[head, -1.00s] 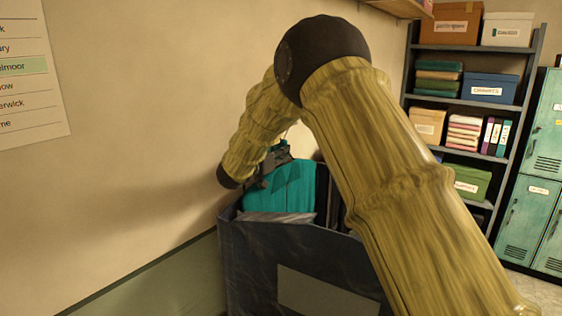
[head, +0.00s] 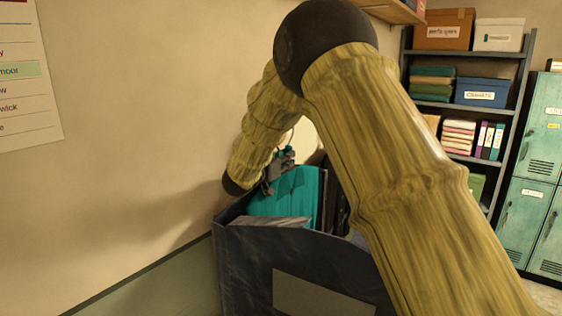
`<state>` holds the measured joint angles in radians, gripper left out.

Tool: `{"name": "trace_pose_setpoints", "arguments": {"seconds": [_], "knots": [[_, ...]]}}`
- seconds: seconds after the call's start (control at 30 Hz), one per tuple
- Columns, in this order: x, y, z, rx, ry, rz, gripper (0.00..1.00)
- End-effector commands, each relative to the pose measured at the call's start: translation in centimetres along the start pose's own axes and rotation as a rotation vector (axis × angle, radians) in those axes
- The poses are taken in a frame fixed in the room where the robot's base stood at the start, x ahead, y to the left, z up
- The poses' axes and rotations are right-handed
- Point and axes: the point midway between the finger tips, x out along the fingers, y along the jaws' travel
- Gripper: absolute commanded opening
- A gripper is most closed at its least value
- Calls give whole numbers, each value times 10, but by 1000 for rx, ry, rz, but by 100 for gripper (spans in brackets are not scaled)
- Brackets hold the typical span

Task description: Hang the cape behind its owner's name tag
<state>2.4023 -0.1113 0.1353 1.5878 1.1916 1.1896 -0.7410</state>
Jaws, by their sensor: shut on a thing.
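A teal cape (head: 283,196) hangs inside a dark blue open-topped bin (head: 240,262), its upper part showing above the rim. My gripper (head: 279,170) is at the cape's top edge and is shut on it. The fingertips are small and partly hidden by my arm. The cape's lower part is hidden by the bin wall. A paper list of names (head: 30,100) is on the wall at the left, cut off by the picture edge, with one green-highlighted line ending in "moor". I see no name tags on a rail.
Other dark and grey pieces stand in the bin beside the cape. A shelf unit (head: 466,53) with boxes and folded cloth stands at the back right, next to teal lockers (head: 533,180). A wooden shelf (head: 393,11) juts from the wall above my arm.

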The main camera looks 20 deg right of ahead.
Motion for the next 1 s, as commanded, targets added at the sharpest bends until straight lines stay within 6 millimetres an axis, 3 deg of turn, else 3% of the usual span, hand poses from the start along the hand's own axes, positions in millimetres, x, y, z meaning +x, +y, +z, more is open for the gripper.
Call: {"name": "trace_pose_setpoints", "arguments": {"seconds": [1.0], "knots": [[-2, 60, -2, 1, 2, 1, 0]]}}
